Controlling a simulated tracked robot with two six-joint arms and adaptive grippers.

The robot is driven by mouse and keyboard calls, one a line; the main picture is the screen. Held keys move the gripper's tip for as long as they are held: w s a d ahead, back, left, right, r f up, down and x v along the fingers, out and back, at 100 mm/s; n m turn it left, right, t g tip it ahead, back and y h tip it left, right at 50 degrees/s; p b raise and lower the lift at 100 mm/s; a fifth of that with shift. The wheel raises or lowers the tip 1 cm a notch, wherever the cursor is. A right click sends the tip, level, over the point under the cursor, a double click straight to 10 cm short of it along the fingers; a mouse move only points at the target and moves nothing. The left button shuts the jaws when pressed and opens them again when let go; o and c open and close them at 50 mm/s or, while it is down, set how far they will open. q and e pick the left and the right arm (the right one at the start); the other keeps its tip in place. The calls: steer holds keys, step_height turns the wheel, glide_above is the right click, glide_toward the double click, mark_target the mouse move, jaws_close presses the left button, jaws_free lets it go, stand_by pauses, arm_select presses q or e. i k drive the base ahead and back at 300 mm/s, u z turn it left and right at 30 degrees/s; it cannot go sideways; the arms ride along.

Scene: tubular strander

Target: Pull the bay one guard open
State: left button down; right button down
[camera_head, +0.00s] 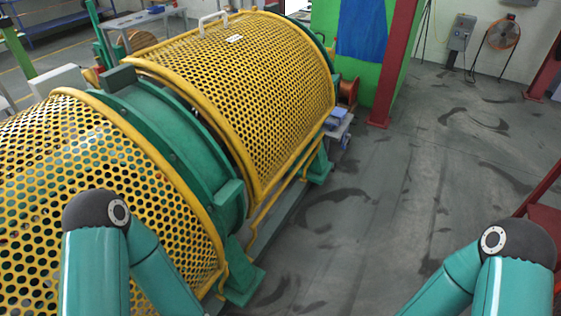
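Two curved yellow perforated guards cover the green strander. The nearer guard (150,185) fills the lower left, partly hidden behind my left arm. The farther guard (245,85) stands beyond a green ring frame (165,130) and has a white handle (212,20) and a small white label (234,38) near its top. Both guards lie down over the machine. I cannot tell from this view which one is bay one. My two arms show only at their elbows, at the lower left and lower right. Both grippers are out of view below the frame.
Open grey floor (390,200) lies right of the machine. A red post (397,65) and green panel stand behind it. A red structure (545,205) is at the right edge.

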mark_target(138, 60)
steer(key=i, duration=1.1)
steer(key=z, duration=0.45)
